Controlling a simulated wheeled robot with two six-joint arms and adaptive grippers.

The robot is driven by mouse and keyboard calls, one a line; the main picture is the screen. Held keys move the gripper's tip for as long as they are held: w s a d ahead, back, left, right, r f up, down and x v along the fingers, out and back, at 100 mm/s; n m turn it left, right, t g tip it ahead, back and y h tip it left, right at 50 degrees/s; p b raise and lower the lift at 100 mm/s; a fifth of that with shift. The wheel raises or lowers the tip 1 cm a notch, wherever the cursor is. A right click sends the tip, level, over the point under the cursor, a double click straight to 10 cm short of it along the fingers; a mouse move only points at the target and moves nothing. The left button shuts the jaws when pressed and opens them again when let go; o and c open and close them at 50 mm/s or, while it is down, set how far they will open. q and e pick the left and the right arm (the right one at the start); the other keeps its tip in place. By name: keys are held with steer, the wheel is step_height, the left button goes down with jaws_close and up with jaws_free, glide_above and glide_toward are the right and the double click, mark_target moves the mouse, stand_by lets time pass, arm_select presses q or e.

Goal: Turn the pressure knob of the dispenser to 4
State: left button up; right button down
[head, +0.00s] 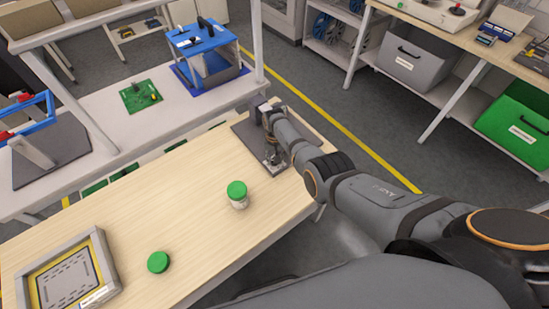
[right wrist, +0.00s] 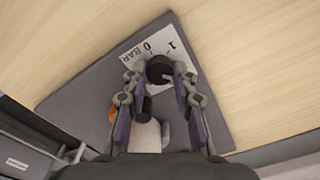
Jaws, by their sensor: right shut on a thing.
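The dispenser's dark grey base plate (head: 246,130) lies at the far right end of the wooden table; it also shows in the right wrist view (right wrist: 80,95). A black round knob (right wrist: 158,66) sits in front of a white scale (right wrist: 150,44) that reads 0, 1 and BAR. The other numbers are hidden, and I cannot make out a pointer mark. My right gripper (right wrist: 159,74) has its fingers closed on both sides of the knob. In the head view my right gripper (head: 273,160) is over the plate and hides much of the dispenser. My left gripper is not in view.
A framed yellow-grey tray (head: 107,262) is at the near left. A white bench behind holds a green board (head: 140,96) and a blue fixture (head: 205,40).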

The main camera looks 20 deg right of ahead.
steer(key=m, duration=0.5)
steer(key=shift+m, duration=0.3)
steer(key=m, duration=0.9)
steer(key=shift+m, duration=0.4)
steer(key=m, duration=0.4)
steer(key=shift+m, duration=0.4)
steer(key=c, duration=1.1)
jaws_free()
steer(key=shift+o, duration=0.2)
steer(key=shift+r, duration=0.15)
